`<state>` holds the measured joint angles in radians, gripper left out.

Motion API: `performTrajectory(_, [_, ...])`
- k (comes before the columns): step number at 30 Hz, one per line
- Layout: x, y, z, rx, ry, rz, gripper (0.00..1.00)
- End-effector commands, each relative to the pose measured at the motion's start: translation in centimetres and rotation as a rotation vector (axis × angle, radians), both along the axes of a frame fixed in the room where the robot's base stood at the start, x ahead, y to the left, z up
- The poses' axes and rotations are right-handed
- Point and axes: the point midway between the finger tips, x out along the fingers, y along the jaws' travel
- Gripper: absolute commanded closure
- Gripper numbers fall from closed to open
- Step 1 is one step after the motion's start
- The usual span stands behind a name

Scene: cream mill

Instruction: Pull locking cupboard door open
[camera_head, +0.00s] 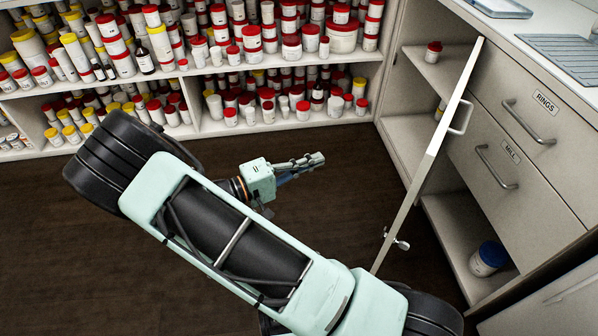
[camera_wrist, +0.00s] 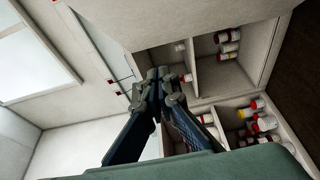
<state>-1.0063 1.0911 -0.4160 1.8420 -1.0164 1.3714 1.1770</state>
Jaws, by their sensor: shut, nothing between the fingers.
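The cupboard door (camera_head: 421,165) stands swung well out from the cupboard in the head view, seen nearly edge-on. A bar handle (camera_head: 461,117) is on its face towards the drawers, and a small metal lock or key piece (camera_head: 401,244) sits near its lower end. The open cupboard (camera_head: 446,205) shows a few containers inside. My gripper (camera_head: 318,159) is to the left of the door, apart from it, over the dark floor. Its fingers are shut and empty. In the wrist view the closed fingertips (camera_wrist: 159,73) show in the middle.
Shelves (camera_head: 222,73) full of red- and yellow-lidded jars line the back. Drawers labelled RINGS (camera_head: 529,119) and MILL (camera_head: 497,166) are right of the door. A blue-lidded jar (camera_head: 488,259) stands low in the cupboard. Dark floor (camera_head: 345,190) lies free between my gripper and the door.

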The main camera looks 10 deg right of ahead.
Motion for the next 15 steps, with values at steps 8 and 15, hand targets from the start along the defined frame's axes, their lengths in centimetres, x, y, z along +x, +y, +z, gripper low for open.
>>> performTrajectory(8, [0.3, -4.5, -0.1, 0.001, 0.001, 0.001, 1.00])
performTrajectory(15, [-1.6, -5.7, 0.0, 0.003, -0.001, 0.002, 1.00])
